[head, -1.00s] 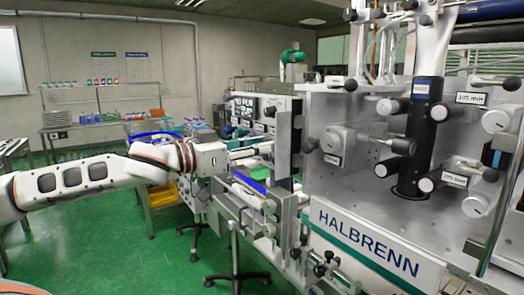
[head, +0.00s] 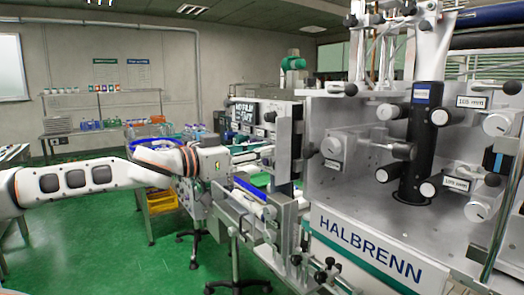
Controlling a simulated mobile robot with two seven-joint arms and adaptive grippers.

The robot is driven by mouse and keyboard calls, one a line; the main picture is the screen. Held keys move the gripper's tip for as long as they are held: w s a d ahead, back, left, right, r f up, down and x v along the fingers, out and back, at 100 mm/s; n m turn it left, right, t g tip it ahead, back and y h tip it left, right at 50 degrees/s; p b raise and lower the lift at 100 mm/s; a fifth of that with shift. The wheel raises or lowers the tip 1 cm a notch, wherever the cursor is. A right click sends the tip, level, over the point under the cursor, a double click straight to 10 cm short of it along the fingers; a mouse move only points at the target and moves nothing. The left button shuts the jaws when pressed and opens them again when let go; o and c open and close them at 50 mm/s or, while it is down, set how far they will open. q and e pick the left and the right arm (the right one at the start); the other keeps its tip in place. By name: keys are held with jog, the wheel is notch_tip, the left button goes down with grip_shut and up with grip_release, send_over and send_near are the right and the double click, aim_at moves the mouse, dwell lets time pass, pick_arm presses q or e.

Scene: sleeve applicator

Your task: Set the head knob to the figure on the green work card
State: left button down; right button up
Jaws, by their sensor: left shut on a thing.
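My left gripper (head: 220,165) is at the left end of the sleeve applicator (head: 365,240), beside its conveyor side. I cannot make out the head knob as such. Round knobs show on the machine front, one at the lower right (head: 480,208) and one at the upper right (head: 496,123). A label nearby (head: 472,101) seems to read 105 mm. My right gripper is not in view.
The green floor at lower left is clear.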

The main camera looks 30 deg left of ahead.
pick_arm(q)
jog(key=shift+m, duration=0.3)
jog(key=shift+d+m+b, duration=0.1)
jog(key=shift+m+b, duration=0.55)
jog(key=shift+m, duration=4.25)
jog(key=c, duration=2.1)
grip_release()
jog(key=shift+s, duration=0.15)
